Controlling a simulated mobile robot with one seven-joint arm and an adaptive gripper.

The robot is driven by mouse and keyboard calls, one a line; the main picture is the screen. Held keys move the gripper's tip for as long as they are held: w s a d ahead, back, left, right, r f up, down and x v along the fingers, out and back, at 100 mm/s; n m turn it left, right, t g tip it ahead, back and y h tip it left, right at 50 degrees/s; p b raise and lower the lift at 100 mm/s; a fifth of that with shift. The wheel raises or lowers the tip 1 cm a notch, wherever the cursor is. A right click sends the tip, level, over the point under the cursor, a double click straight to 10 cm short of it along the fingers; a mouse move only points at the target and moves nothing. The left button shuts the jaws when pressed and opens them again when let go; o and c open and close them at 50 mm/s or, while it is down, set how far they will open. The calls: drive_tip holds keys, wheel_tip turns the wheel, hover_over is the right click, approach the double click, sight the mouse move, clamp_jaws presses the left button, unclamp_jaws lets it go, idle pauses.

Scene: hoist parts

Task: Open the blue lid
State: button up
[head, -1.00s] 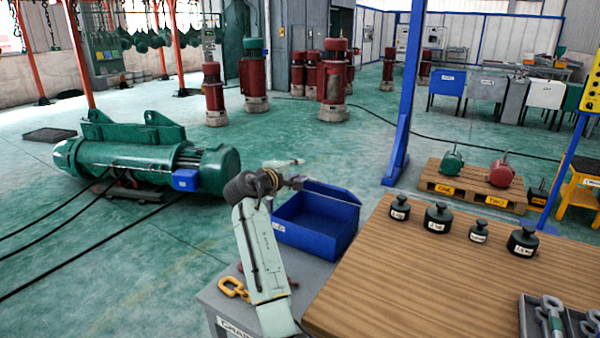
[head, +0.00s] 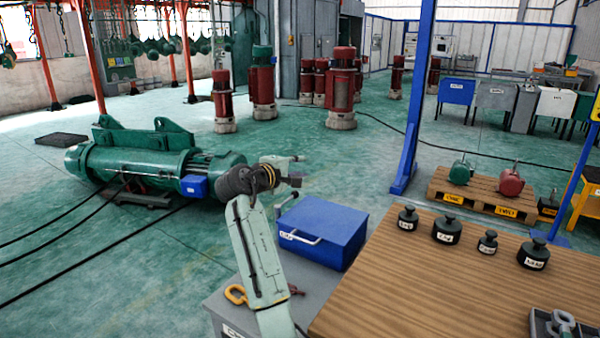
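The blue box (head: 318,248) stands on a grey bench beside the wooden table. Its blue lid (head: 322,218) lies flat over the top, so the inside is hidden. A pale handle (head: 300,238) shows at the box's near left side. My gripper (head: 296,178) is in the air above and left of the lid, apart from it in the picture. Its fingers are too small to tell open from shut, and I see nothing held in it.
The wooden table (head: 430,290) is at the right, with several black weights along its far edge. A yellow hook (head: 236,294) lies on the grey bench by my arm. A blue post (head: 412,120) rises behind the box.

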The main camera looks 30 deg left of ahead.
drive_tip(key=shift+s+r, duration=0.4)
drive_tip(key=shift+r, duration=0.05)
idle(0.5)
